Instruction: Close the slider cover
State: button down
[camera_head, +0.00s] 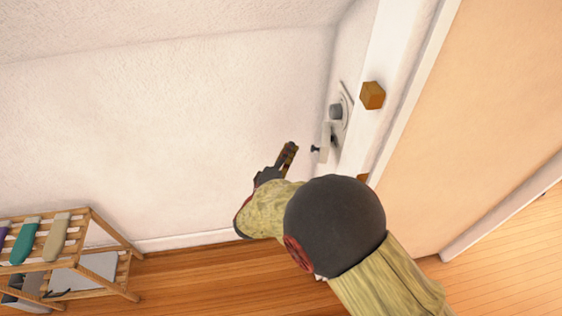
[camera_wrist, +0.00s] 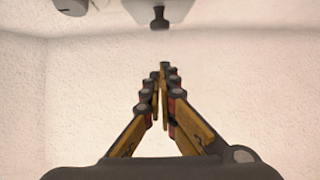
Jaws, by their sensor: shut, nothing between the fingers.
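The slider cover (camera_head: 326,142) is a small pale plate with a dark knob (camera_head: 314,149), on the narrow white wall beside the door frame. It sits just below a round grey fitting (camera_head: 336,111) on a white backing plate. In the wrist view, the cover (camera_wrist: 176,10) and its dark knob (camera_wrist: 159,20) show at the top edge, partly cut off, with the grey fitting (camera_wrist: 70,6) to the left. My gripper (camera_head: 291,147) is shut and empty. Its tips are left of the knob in the head view, apart from it. In the wrist view, the fingertips (camera_wrist: 160,72) are below the knob.
An orange-brown block (camera_head: 373,95) sticks out from the white door frame, right of the fitting. A broad tan panel (camera_head: 480,110) fills the right. A wooden shoe rack (camera_head: 105,228) stands at lower left. The white wall behind my gripper is bare.

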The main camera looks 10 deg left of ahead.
aim_at(315, 149)
jog(key=shift+s+d+r+b, duration=0.15)
jog(key=shift+d+b, duration=0.2)
jog(key=shift+d, duration=1.2)
jog(key=d+p, duration=0.1)
jog(key=s+d+n+y+p, duration=0.1)
jog(key=d+p, duration=0.1)
jog(key=s+d+y+p, duration=0.1)
jog(key=shift+d+p, duration=0.15)
jog(key=shift+p, duration=0.25)
jog(key=shift+w, duration=0.1)
